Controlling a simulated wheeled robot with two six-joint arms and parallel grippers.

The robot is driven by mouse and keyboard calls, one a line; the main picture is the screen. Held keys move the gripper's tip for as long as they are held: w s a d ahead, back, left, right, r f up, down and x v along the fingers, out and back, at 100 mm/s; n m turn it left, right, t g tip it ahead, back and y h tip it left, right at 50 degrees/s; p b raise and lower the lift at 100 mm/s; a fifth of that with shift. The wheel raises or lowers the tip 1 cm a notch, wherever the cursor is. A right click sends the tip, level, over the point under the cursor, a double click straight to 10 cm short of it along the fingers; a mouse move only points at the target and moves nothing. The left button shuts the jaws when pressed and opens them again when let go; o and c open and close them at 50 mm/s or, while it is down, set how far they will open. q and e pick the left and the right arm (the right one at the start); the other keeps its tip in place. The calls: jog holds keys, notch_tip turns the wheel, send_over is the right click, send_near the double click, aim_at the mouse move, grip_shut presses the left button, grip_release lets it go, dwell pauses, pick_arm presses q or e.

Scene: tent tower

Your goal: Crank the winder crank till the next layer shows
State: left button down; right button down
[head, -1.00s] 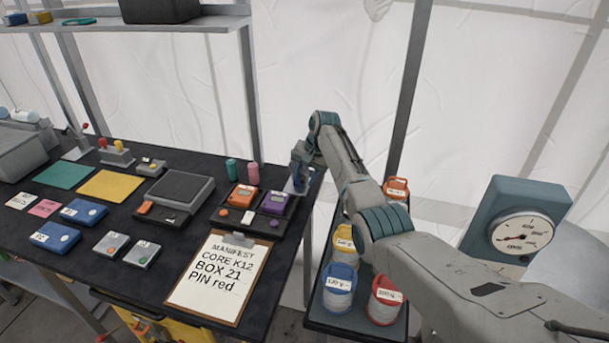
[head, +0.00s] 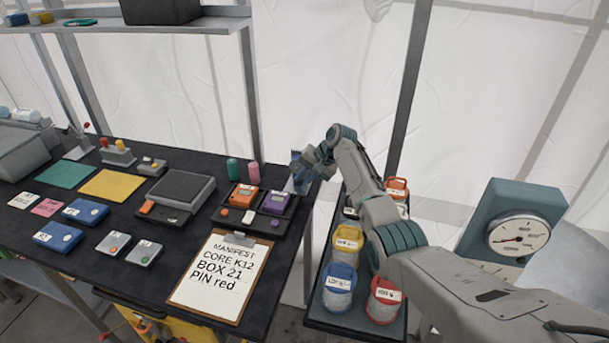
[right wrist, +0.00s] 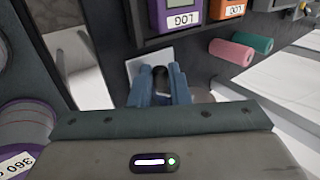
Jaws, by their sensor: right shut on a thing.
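My right gripper (head: 299,172) is at the right end of the black table, beside the purple device. In the right wrist view its two blue fingers (right wrist: 160,92) are closed around a small dark knob (right wrist: 160,76), which I take to be the handle of the winder crank. A pale plate (right wrist: 147,60) shows just behind the fingers. The rest of the winder is mostly hidden by the gripper and arm, and I cannot make out any layer on it. My left gripper is in neither view.
Orange (head: 244,196) and purple (head: 274,203) devices sit in a dark holder left of the gripper. A clipboard (head: 222,274) lies in front. Labelled tubs, one blue-lidded (head: 339,286), stand right of the table; a gauge (head: 518,237) is farther right.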

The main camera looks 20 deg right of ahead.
jog(key=shift+a+f+t+y+b, duration=0.1)
jog(key=shift+f+t+y+b, duration=0.45)
jog(key=shift+t+y+b, duration=0.4)
jog(key=shift+w+a+y+b, duration=0.15)
jog(key=shift+y+b, duration=0.15)
jog(key=shift+y, duration=0.35)
jog(key=shift+t, duration=0.25)
jog(key=c, duration=1.4)
grip_release()
jog(key=shift+o, duration=0.2)
jog(key=shift+r, duration=0.1)
jog(key=s+a+r+p, duration=0.2)
jog(key=s+p, duration=0.5)
jog(key=s+a+r+p, duration=0.2)
jog(key=s+p, duration=0.5)
jog(key=s, duration=0.1)
jog(key=shift+s+a+r+p, duration=0.15)
jog(key=shift+a+r+p, duration=0.2)
jog(key=shift+r+p, duration=0.05)
